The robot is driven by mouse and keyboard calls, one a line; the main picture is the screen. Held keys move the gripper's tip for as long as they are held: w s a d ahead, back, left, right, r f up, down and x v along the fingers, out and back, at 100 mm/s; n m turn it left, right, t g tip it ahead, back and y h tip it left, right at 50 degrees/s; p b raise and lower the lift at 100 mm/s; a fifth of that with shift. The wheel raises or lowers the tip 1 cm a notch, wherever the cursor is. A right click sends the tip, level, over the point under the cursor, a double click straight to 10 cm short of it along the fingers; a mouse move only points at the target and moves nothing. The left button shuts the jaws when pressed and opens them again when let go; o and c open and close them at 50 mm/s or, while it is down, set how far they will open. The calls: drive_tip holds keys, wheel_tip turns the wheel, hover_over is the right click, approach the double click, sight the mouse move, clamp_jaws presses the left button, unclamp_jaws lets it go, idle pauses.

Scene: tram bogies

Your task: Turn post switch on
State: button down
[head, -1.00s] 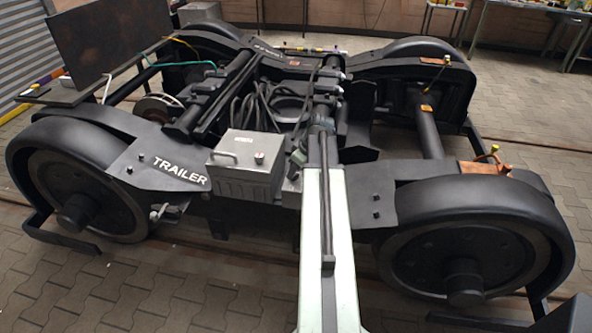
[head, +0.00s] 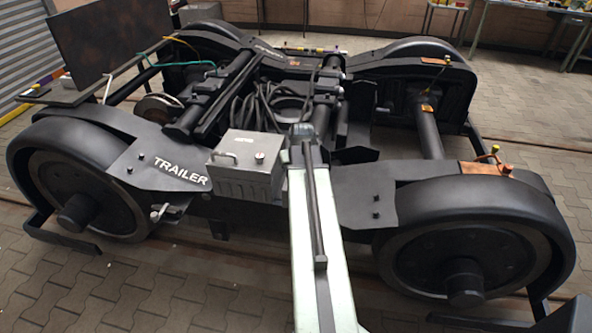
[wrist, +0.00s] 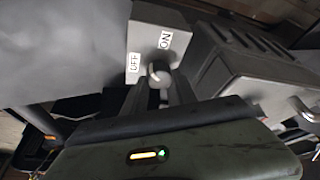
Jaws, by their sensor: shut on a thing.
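The switch box (wrist: 143,40) is a grey plate in the wrist view, with an OFF label at its left and an ON label at its upper right. Its small round knob (wrist: 157,72) sits between the two labels. A pale mark shows on the knob, but I cannot tell which label it points to. My gripper (wrist: 164,88) reaches up to the plate and its narrow fingers are shut on the knob. In the head view my arm hides the switch and the fingertips.
A large grey metal box (head: 245,168) with a handle stands left of my arm, close to the gripper; it also shows at right in the wrist view (wrist: 245,65). The dark bogie frame (head: 365,195) and wheels surround the spot. Paved floor (head: 180,290) lies free in front.

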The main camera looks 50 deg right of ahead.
drive_tip(key=m, duration=0.2)
drive_tip(key=m+g+h, duration=0.1)
drive_tip(key=m, duration=0.1)
drive_tip(key=shift+w+a+m, duration=0.15)
drive_tip(key=shift+a+m, duration=0.05)
drive_tip(key=shift+m, duration=0.1)
drive_tip(key=shift+w+a+m+g+h, duration=0.15)
drive_tip(key=shift+m+g, duration=0.35)
drive_tip(key=shift+m, duration=0.75)
drive_tip(key=shift+d+m+g+h, duration=0.1)
drive_tip(key=shift+m+g+h, duration=0.3)
drive_tip(key=shift+m, duration=0.85)
drive_tip(key=shift+a, duration=0.1)
drive_tip(key=c, duration=1)
unclamp_jaws()
